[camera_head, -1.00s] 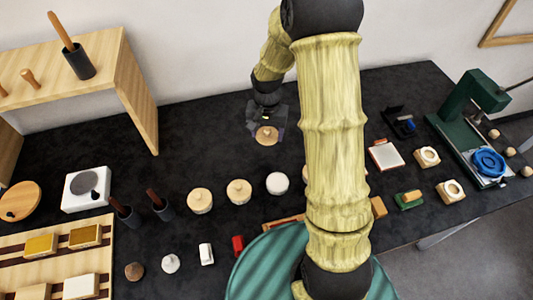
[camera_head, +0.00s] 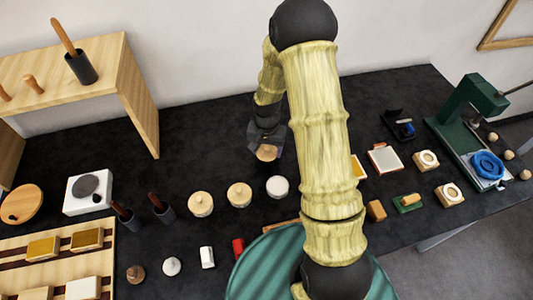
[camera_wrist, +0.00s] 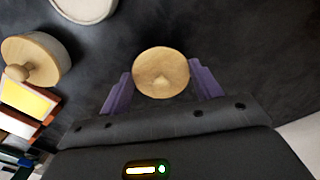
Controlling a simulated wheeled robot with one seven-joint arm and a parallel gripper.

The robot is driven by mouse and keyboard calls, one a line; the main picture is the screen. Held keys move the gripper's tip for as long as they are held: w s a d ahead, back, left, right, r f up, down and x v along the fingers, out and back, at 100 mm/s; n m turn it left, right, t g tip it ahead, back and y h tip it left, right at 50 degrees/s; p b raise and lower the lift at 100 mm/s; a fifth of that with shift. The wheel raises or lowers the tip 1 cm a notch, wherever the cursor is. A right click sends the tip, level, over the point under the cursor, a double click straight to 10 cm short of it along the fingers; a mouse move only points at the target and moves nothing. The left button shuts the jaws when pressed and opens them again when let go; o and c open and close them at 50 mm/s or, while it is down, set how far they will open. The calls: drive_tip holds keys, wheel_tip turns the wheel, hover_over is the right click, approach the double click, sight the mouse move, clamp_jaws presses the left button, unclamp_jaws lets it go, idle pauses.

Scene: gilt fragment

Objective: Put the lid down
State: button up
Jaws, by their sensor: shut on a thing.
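The lid (camera_head: 267,153) is a small round pale-wood disc with a knob. My gripper (camera_head: 264,145) is shut on it, over the dark table behind the row of round pots. Whether the lid touches the table is hard to tell.
Two wooden lidded pots (camera_head: 200,204) (camera_head: 239,195) and a white round pot (camera_head: 277,187) stand in front of my gripper. A wooden shelf (camera_head: 138,100) stands to the left. Dark table is clear between the shelf and my gripper.

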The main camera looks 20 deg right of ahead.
sight(267, 151)
wheel_tip(267, 151, down, 2)
drive_tip(key=shift+s+d+f, duration=0.1)
drive_tip(key=shift+d+f, duration=0.05)
drive_tip(key=shift+f, duration=0.35)
drive_tip(key=shift+f, duration=0.15)
drive_tip(key=o, duration=1)
drive_tip(key=shift+c, duration=0.2)
drive_tip(key=shift+s, duration=0.1)
wheel_tip(267, 151, up, 12)
drive_tip(key=shift+r+b, duration=0.2)
drive_tip(key=shift+b, duration=0.6)
